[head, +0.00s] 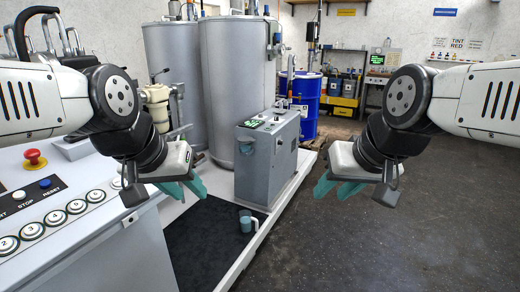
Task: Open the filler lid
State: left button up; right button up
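No filler lid can be clearly told apart in the head view. A grey cabinet (266,160) with a small green display and controls on its sloped top stands in the middle, in front of large grey tanks (238,85). My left gripper (192,188) has teal fingers spread a little apart, with nothing between them. It hangs left of the cabinet, above the dark mat. My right gripper (338,190) also has its teal fingers apart and empty. It hangs right of the cabinet, over the dark floor. Neither gripper appears to touch anything.
A control panel (62,205) with numbered buttons and a red stop button (34,158) fills the near left. A grey-blue mug (247,222) stands on the dark mat (205,245). A blue drum (303,98) stands behind the cabinet. The floor at right is clear.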

aim_at(243, 139)
jog(key=i+l+u, duration=0.2)
jog(key=i+u, duration=0.15)
jog(key=i, duration=0.3)
jog(key=i+l+u, duration=0.35)
jog(key=i, duration=0.3)
jog(key=i+l+u, duration=0.35)
jog(key=i+l, duration=0.2)
